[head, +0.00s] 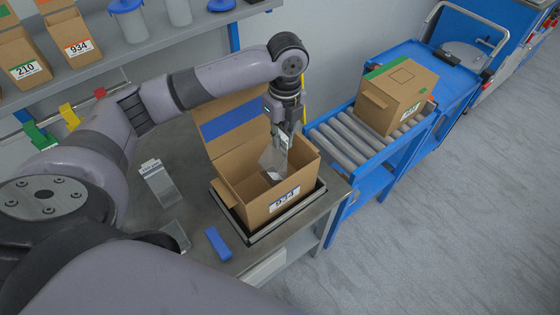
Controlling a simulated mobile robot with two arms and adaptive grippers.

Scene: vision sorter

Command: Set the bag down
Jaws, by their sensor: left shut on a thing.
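A clear bag (271,161) hangs from my left gripper (283,137), whose jaws are shut on it. The gripper points down over an open cardboard box (244,198) labelled 934. The bag's lower part is at the box opening; I cannot tell whether it touches the box floor. A small pale item (272,176) shows by the bag's lower end. The box stands on a dark framed plate (262,234) on the grey workbench. My right gripper is not in view.
A clear holder (160,184) and a blue block (217,243) stand left of the box. A roller conveyor (344,140) to the right carries a closed box (400,92) near a blue cart. A shelf (160,48) with boxes and jars is behind.

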